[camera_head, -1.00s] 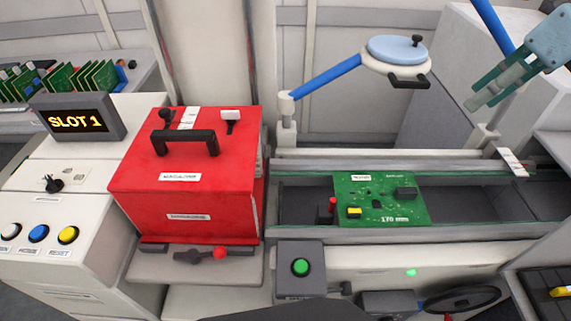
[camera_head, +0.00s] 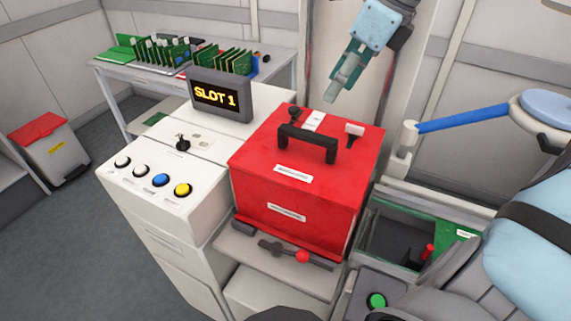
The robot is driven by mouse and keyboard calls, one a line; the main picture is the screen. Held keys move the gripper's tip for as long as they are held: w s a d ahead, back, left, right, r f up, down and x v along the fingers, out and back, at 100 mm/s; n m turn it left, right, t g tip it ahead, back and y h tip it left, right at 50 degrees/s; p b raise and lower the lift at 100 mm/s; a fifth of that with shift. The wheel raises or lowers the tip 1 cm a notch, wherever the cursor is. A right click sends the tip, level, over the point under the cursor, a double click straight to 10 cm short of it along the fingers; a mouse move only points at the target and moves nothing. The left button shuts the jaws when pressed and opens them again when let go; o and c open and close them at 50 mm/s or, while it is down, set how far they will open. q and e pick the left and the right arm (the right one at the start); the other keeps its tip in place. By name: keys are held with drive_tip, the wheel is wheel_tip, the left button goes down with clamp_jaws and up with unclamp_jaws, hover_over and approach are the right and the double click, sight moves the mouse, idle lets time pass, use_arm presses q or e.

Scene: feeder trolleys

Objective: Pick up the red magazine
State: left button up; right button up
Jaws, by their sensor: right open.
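The red magazine (camera_head: 260,177) is a large red box in the middle of the view, with a black handle (camera_head: 309,145) on top. It stands upright on a grey ledge (camera_head: 250,255). White labels are on its top and front. A white-topped knob and a black knob also stand on its lid. My right gripper (camera_head: 338,90) is open and empty, above and behind the magazine's back edge in the picture. It is apart from the handle and points downward. My left gripper is out of view.
A red-knobbed lever (camera_head: 303,257) is at the ledge front. Left stands a white console (camera_head: 150,210) with coloured buttons and a SLOT 1 display (camera_head: 216,97). Open floor (camera_head: 70,240) is left.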

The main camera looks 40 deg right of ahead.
sight(311, 134)
drive_tip(key=x, duration=0.4)
drive_tip(key=b+x, duration=0.1)
drive_tip(key=x, duration=0.3)
drive_tip(key=s+x, duration=0.1)
drive_tip(key=x, duration=0.4)
drive_tip(key=shift+a+f, duration=0.25)
drive_tip(key=shift+w+f, duration=0.1)
drive_tip(key=shift+w, duration=0.1)
drive_tip(key=shift+f+b, duration=0.2)
drive_tip(key=shift+b, duration=0.35)
clamp_jaws()
drive_tip(key=shift+r, duration=0.1)
